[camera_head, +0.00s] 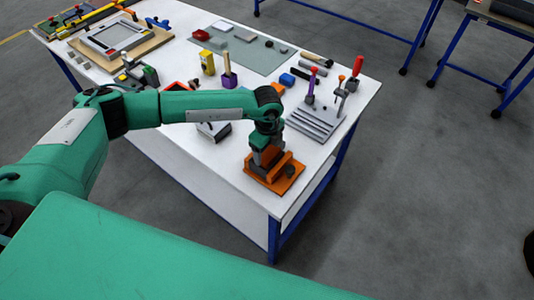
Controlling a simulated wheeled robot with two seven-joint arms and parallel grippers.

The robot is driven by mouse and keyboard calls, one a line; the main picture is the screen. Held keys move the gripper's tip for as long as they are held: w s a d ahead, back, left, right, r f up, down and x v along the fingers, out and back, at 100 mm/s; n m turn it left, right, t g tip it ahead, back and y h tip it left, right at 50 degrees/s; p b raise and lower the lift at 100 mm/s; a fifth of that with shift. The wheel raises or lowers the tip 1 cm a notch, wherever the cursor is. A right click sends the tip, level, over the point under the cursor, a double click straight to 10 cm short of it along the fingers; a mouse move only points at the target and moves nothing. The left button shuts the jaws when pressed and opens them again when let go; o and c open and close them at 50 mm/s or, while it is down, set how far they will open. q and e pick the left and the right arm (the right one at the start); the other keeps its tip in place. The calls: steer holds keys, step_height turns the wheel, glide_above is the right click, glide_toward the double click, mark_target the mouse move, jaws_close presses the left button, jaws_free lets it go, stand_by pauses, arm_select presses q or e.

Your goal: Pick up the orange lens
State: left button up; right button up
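My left arm reaches in from the left, over the white table. My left gripper (268,157) points down at the near right corner, right over an orange block on a flat orange plate (288,181). Its fingers are small and partly hidden against the block, so I cannot tell whether they are open or touching it. A small dark round part sits on the plate's right side. Another small orange piece (278,88) lies further back, beside a blue block. I cannot tell for sure which orange thing is the lens. My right gripper is not in view.
The white table (225,180) has blue legs. A yellow block (207,63), a purple block (229,80) and a grey-green mat (240,50) lie further back.

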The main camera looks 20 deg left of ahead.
arm_select(q)
steer(key=shift+c, duration=1.4)
